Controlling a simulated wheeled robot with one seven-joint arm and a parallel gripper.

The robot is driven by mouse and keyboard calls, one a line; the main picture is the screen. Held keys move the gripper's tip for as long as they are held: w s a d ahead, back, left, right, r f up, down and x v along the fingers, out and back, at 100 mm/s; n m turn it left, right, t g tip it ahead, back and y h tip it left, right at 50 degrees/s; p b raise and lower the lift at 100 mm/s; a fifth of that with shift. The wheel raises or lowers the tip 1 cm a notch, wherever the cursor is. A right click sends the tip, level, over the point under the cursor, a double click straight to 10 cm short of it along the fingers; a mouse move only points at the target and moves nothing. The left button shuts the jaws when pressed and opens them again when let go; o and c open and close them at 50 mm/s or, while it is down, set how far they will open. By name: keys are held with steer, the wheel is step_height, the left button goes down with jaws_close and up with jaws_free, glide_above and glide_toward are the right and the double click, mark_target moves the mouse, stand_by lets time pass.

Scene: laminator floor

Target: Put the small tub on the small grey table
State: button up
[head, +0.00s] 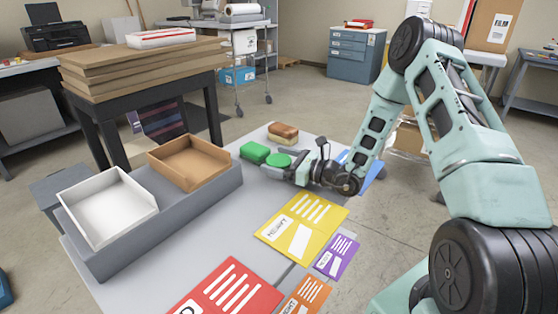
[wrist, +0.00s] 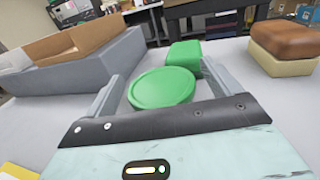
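A small round tub with a green lid (head: 278,160) stands at the far end of the light grey work table. In the wrist view the green tub (wrist: 162,88) lies between the two spread fingers of my gripper (wrist: 160,80). My gripper (head: 284,168) is low over the table, open around the tub, with a small gap showing at the right finger. The tub's underside is hidden. A low grey surface (head: 58,188) shows at the left behind the tray stand, partly hidden; I cannot tell whether it is the small grey table.
A green block-shaped box (head: 254,152) stands close beyond the tub, and a brown-and-cream block (head: 283,131) beside it. A grey stand holds a white tray (head: 108,206) and a brown tray (head: 188,162). Coloured cards, including a yellow one (head: 301,226), lie nearer. A dark table (head: 100,112) bears boards.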

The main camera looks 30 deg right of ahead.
steer(key=shift+r, duration=0.2)
steer(key=b+v, duration=0.1)
steer(key=v, duration=1)
steer(key=shift+s+d, duration=0.2)
steer(key=shift+s, duration=0.1)
steer(key=s+a+r+n+g+y, duration=0.1)
steer(key=a+n+g, duration=0.1)
steer(key=a, duration=0.2)
steer(key=s+a+r+n+g+y, duration=0.1)
steer(key=a+n+g+y, duration=0.1)
steer(key=a+n, duration=0.1)
steer(key=s+a+r+n+g+y, duration=0.1)
steer(key=a+r+n+g+y, duration=0.1)
steer(key=a, duration=0.4)
steer(key=shift+n+g, duration=0.3)
steer(key=shift+g, duration=0.3)
steer(key=s+a+r+n+g, duration=0.2)
steer(key=s+a+n+g, duration=0.6)
steer(key=s+a+g, duration=0.15)
steer(key=s+a+r+n+t+h, duration=0.1)
steer(key=s+a+n+h, duration=0.1)
steer(key=s+n+h, duration=0.5)
steer(key=s+a+r+n+h, duration=0.1)
steer(key=s+a+n+h, duration=0.2)
steer(key=n, duration=1.1)
steer(key=s+h, duration=0.3)
steer(key=h, duration=0.1)
steer(key=shift+s+r+t, duration=0.35)
steer(key=shift+s+r, duration=0.05)
